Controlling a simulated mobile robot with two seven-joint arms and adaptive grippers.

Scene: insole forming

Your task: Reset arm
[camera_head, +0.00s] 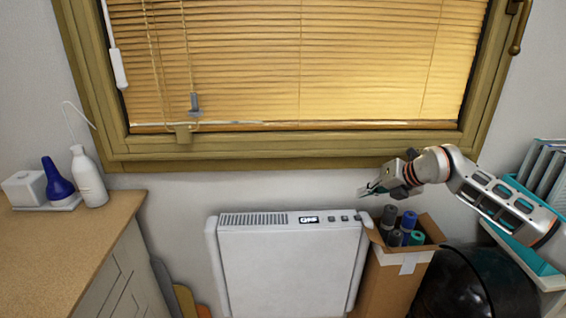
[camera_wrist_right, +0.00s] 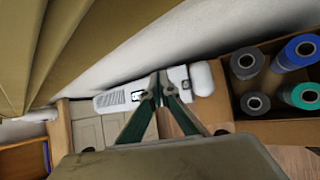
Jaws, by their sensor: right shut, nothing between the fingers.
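My right arm comes in from the right in the head view. Its gripper (camera_head: 368,190) hangs in the air above the right end of the white heater and beside the box of rolls. In the right wrist view the two fingers of my right gripper (camera_wrist_right: 160,75) meet at their tips, shut with nothing between them. My left gripper is in neither view.
A white panel heater (camera_head: 285,265) stands under the window (camera_head: 300,70). A cardboard box (camera_head: 395,280) with several rolls (camera_head: 407,222) is right of it. A dark round object (camera_head: 475,285) and a rack (camera_head: 545,180) stand farther right. A wooden counter (camera_head: 65,245) with bottles (camera_head: 88,178) is left.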

